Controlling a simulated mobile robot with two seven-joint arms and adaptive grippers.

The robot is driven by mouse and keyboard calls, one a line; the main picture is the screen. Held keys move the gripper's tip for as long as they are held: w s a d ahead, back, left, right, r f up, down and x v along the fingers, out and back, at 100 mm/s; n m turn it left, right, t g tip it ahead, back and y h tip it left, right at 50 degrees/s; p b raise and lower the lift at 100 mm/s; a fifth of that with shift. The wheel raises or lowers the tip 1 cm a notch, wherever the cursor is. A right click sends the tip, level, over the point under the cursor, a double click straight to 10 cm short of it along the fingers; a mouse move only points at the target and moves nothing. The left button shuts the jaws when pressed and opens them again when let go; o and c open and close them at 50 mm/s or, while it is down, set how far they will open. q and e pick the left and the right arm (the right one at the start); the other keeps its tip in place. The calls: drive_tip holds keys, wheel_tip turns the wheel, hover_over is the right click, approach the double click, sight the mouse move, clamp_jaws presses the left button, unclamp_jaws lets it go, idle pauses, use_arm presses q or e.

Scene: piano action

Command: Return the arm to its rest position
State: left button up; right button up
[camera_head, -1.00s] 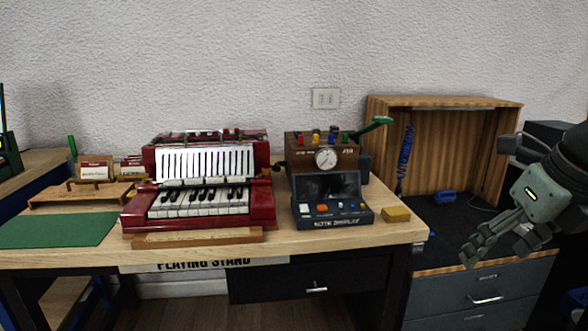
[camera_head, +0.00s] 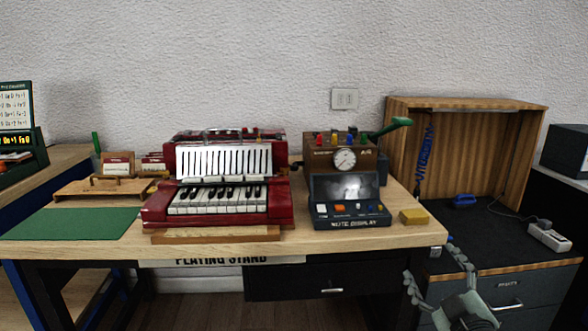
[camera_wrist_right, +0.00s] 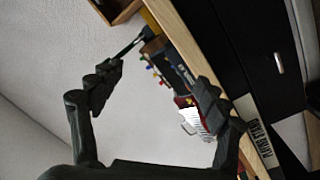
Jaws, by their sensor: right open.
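My right gripper (camera_head: 430,262) is at the lower right of the head view, at the front right corner of the wooden table (camera_head: 350,242). Its two fingers stand apart and point up, with nothing between them. In the right wrist view the open fingers (camera_wrist_right: 158,78) frame a tilted view of the table and the wall. My left gripper is not in view.
A red keyboard instrument (camera_head: 222,215), a note display box (camera_head: 348,222) and a yellow block (camera_head: 413,216) stand on the table. A dark cabinet (camera_head: 520,285) with a wooden open box (camera_head: 480,150) is at right. A power strip (camera_head: 549,237) lies on the cabinet.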

drive_tip(key=s+d+f+m+g+h, duration=0.1)
drive_tip(key=s+f+m+g, duration=0.1)
drive_tip(key=f, duration=0.5)
drive_tip(key=s+d+f+m+g+h, duration=0.1)
drive_tip(key=s+d+f+m+g, duration=0.15)
drive_tip(key=f, duration=0.35)
drive_tip(key=s+a+f+m+g, duration=0.2)
drive_tip(key=s+f+g, duration=0.8)
drive_tip(key=s+f, duration=1.1)
drive_tip(key=shift+s+a, duration=0.5)
drive_tip(key=shift+a, duration=0.3)
